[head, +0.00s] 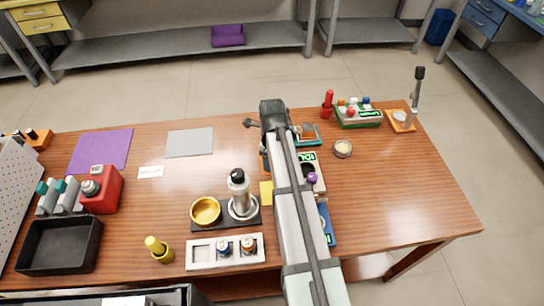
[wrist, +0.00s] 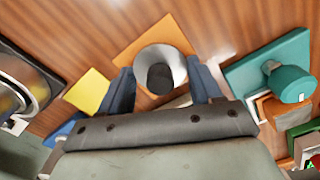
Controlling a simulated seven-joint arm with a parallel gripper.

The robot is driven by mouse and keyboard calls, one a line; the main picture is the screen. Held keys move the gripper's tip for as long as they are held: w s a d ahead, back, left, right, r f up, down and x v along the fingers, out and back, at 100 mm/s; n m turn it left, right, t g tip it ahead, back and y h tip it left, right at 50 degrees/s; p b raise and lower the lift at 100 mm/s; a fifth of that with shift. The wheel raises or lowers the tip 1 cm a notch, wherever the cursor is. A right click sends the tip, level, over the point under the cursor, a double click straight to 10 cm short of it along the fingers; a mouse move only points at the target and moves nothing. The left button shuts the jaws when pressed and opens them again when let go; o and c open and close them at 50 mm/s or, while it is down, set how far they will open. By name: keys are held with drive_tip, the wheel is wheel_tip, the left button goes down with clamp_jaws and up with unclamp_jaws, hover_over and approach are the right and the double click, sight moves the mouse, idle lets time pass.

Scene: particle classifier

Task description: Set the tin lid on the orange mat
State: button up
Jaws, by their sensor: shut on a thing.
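In the wrist view, my gripper (wrist: 161,76) has its two blue-grey fingers on either side of a round, pale grey piece with a dark centre, which I take for the tin lid (wrist: 176,54). The gripper is shut on it. The orange mat (wrist: 131,48) lies directly behind and below the lid in that view. I cannot tell whether the lid touches the mat. In the head view only a sliver of the mat (head: 263,160) shows left of my arm. My arm hides the lid and fingers there. A small round tin (head: 342,148) stands to the right.
A yellow pad (wrist: 87,91) lies left of the mat, and a teal block with a knob (wrist: 284,80) is close on the right. The table's right front area is clear.

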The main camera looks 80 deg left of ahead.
drive_tip(key=shift+f, duration=0.1)
drive_tip(key=o, duration=1.2)
drive_tip(key=shift+c, duration=0.2)
wheel_tip(320, 180, up, 12)
drive_tip(key=shift+w, duration=0.1)
